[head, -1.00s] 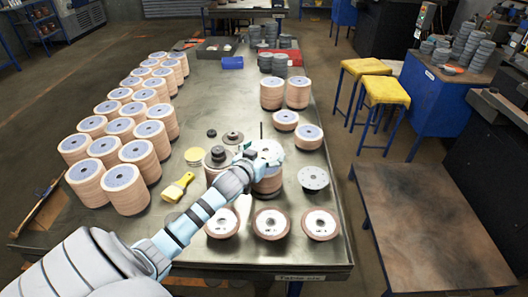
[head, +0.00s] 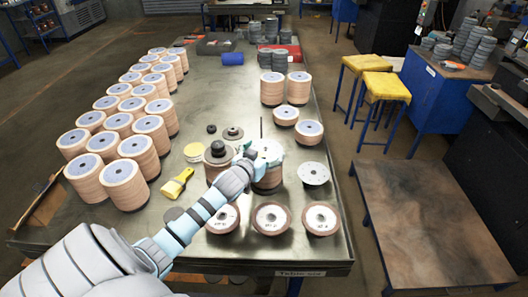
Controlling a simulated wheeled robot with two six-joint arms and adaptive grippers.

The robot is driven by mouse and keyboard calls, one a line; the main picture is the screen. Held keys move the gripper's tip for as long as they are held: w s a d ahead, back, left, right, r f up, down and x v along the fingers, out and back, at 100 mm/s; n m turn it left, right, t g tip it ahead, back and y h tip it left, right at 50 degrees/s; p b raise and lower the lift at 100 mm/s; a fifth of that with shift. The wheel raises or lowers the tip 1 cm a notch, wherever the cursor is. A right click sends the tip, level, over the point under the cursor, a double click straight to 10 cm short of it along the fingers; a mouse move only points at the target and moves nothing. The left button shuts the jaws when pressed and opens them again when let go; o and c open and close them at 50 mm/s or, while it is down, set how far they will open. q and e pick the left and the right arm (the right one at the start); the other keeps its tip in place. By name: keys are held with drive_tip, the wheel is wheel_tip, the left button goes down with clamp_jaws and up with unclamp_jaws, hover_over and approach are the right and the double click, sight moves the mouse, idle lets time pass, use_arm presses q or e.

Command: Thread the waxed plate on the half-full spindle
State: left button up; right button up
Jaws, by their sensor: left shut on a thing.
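My left gripper (head: 254,153) reaches in from the lower left and is shut on a pale round plate (head: 269,148), mostly at its left edge. A thin dark spindle rod (head: 261,125) stands up at the plate's far edge. I cannot tell whether the rod passes through the plate or whether the plate touches the stack. A second stack (head: 214,173), with a black knob (head: 217,148) on top, stands just left, partly behind my wrist. My right gripper is not in view.
A pale holed plate (head: 314,174) lies to the right. Three brown-rimmed discs (head: 271,219) lie along the front. Yellow brush (head: 176,184) and many disc stacks (head: 121,182) are at left. More stacks (head: 309,132) stand behind right.

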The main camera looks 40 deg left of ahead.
use_arm(q)
drive_tip(key=shift+f+b, duration=0.8)
drive_tip(key=shift+f, duration=0.45)
drive_tip(key=o, duration=1.4)
drive_tip(key=shift+r, duration=0.15)
drive_tip(key=v, duration=1.2)
drive_tip(key=shift+r, duration=0.1)
